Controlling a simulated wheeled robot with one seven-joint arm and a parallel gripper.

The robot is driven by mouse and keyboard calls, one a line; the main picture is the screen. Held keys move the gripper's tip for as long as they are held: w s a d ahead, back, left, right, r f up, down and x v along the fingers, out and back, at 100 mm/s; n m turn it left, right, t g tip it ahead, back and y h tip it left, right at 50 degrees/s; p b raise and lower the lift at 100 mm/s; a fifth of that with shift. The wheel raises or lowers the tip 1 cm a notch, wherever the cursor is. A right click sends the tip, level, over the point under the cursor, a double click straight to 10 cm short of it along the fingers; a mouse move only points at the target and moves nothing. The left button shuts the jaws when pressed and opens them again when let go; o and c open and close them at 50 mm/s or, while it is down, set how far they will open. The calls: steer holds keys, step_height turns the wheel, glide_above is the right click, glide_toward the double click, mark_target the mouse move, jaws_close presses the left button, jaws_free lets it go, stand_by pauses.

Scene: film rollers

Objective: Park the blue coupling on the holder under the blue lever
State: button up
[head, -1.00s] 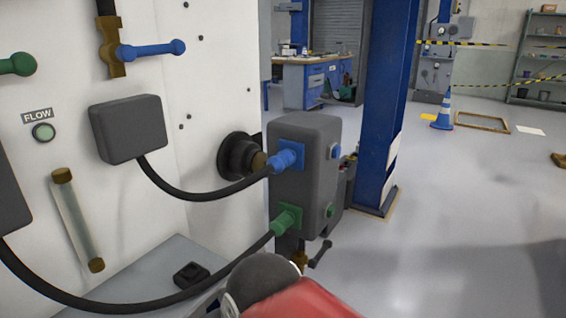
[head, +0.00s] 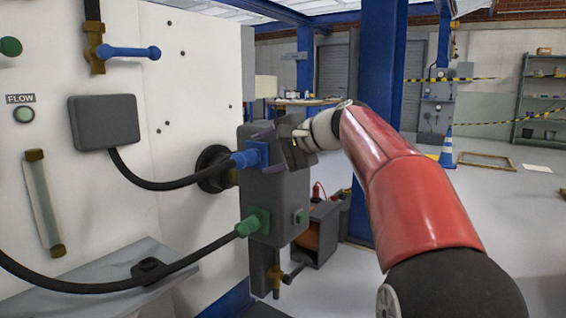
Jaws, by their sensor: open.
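The blue coupling (head: 244,158) sits in the blue-plated port on the upper left face of the grey box (head: 275,200), with a black cable behind it. The blue lever (head: 128,53) points right from a brass valve on the white panel. A dark grey block (head: 104,122) is under it, and the cable runs from its lower edge. I cannot tell whether that block is the holder. My gripper (head: 277,137) is open at the upper right of the grey box, right of the coupling and apart from it. Its fingers are partly hard to make out against the box.
A green coupling (head: 247,226) with its own black cable sits lower on the grey box. A brass valve with a dark handle (head: 292,273) hangs below. A small dark piece (head: 148,270) lies on the grey ledge. A blue post (head: 378,60) stands behind my arm.

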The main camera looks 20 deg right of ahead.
mark_target(246, 159)
steer(key=x, duration=0.7)
steer(key=shift+w+a+f, duration=0.1)
steer(key=shift+w+a, duration=0.1)
steer(key=shift+a, duration=0.15)
steer(key=shift+c, duration=0.3)
steer(key=c, duration=1.1)
steer(key=shift+s+a, duration=0.1)
steer(key=shift+s+a+b, duration=0.45)
steer(key=shift+s+a, duration=0.2)
steer(key=shift+a, duration=0.2)
steer(key=shift+s+a+b, duration=0.4)
steer(key=shift+s+a, duration=0.2)
steer(key=shift+a, duration=0.25)
steer(key=shift+s+a, duration=0.15)
steer(key=shift+a, duration=0.05)
